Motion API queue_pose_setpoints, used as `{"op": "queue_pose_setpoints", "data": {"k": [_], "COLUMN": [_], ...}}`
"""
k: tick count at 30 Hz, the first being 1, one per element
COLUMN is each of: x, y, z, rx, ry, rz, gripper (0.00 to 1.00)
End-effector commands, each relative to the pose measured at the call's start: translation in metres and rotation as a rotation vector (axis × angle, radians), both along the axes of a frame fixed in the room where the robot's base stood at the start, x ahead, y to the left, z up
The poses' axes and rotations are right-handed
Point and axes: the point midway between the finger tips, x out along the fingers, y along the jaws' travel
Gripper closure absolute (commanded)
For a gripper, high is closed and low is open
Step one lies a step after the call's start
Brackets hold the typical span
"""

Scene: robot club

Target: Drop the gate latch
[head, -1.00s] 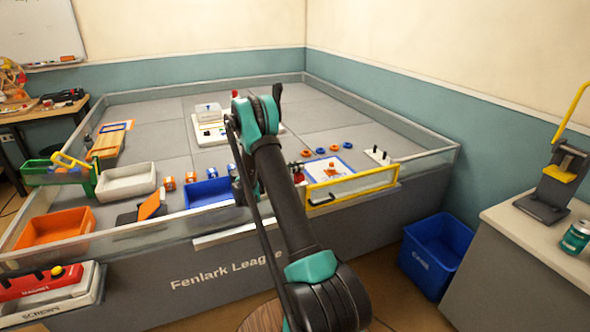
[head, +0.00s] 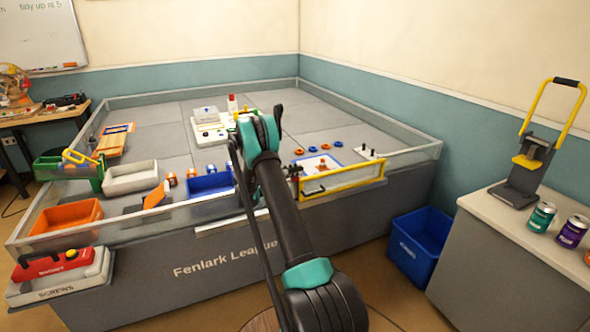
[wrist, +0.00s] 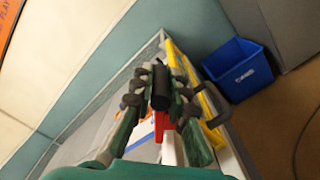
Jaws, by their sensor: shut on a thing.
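The yellow-framed clear gate (head: 343,179) stands in the near wall of the field, in line with it. In the wrist view, my gripper (wrist: 161,88) is shut on the latch's black grip (wrist: 161,90). The red part of the latch (wrist: 160,126) shows below the grip, and the yellow gate frame (wrist: 193,75) runs just to the right. In the head view my gripper is mostly hidden behind my arm. I cannot tell how far down the latch sits.
A blue bin (head: 420,246) stands on the floor right of the field. A counter (head: 480,235) with cans and a yellow-handled press (head: 530,160) is at the right. Orange (head: 65,215), white (head: 130,177) and blue (head: 210,184) trays sit along the field's near wall.

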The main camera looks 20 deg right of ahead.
Motion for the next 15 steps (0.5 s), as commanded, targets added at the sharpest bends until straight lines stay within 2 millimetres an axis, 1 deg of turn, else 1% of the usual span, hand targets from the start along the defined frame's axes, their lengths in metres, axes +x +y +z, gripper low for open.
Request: {"op": "queue_pose_setpoints", "data": {"k": [6, 15], "x": [-0.011, -0.020], "y": [0.000, 0.000], "z": [-0.013, -0.031], "rx": [0.007, 0.016], "ry": [-0.203, -0.479], "rz": [0.000, 0.000], "gripper": [1.00, 1.00]}}
